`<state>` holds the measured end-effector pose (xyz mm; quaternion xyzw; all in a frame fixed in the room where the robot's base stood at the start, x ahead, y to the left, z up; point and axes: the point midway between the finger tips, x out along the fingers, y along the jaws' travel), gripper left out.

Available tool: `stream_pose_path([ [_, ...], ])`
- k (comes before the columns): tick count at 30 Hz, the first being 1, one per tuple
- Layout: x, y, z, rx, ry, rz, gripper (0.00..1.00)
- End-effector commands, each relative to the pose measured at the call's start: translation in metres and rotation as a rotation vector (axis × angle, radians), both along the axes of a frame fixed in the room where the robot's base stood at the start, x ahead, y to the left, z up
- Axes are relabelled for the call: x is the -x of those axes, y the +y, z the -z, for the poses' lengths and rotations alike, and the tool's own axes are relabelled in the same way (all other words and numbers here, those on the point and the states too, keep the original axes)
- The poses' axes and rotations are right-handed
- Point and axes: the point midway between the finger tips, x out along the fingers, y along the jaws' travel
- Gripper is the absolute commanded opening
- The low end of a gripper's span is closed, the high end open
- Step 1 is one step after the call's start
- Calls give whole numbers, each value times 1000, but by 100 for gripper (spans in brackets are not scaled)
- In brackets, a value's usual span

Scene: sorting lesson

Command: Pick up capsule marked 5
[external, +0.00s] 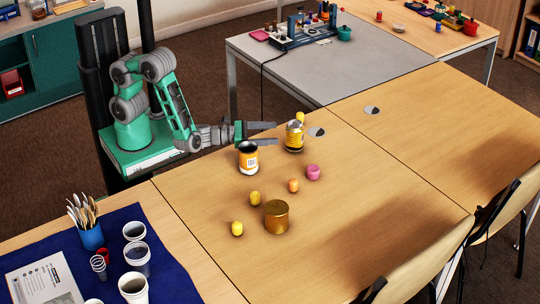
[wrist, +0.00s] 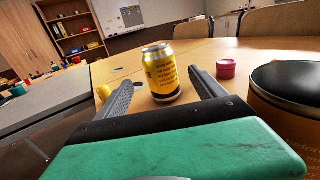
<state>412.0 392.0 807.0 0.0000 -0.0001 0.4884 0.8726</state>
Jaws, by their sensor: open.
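Several capsules are in the external view; their markings are too small to read. A yellow capsule (external: 255,197) and another yellow capsule (external: 237,228) lie near the gold tin, with an orange capsule (external: 293,185) to their right. A further yellow capsule (external: 300,117) shows just behind the yellow can; in the wrist view it (wrist: 103,91) is at the left, partly hidden by the left finger. My gripper (external: 276,134) is open and empty, held roughly level, with its fingers pointing at the yellow can.
The upright yellow-black can (external: 294,137) stands ahead, between the fingers in the wrist view (wrist: 161,75). A pink pot (external: 313,172) and gold tin (external: 276,217) stand farther. The right table is clear.

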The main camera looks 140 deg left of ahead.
Motion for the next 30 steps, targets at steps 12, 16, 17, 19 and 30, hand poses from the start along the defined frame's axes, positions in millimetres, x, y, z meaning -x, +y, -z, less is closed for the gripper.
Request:
stream_pose_path([
  [12,0,0,0,0,0,0,64],
  [16,0,0,0,0,0,0,55],
  [17,0,0,0,0,0,0,55],
  [19,0,0,0,0,0,0,55],
  [30,0,1,-46,-2,-8,-3,55],
])
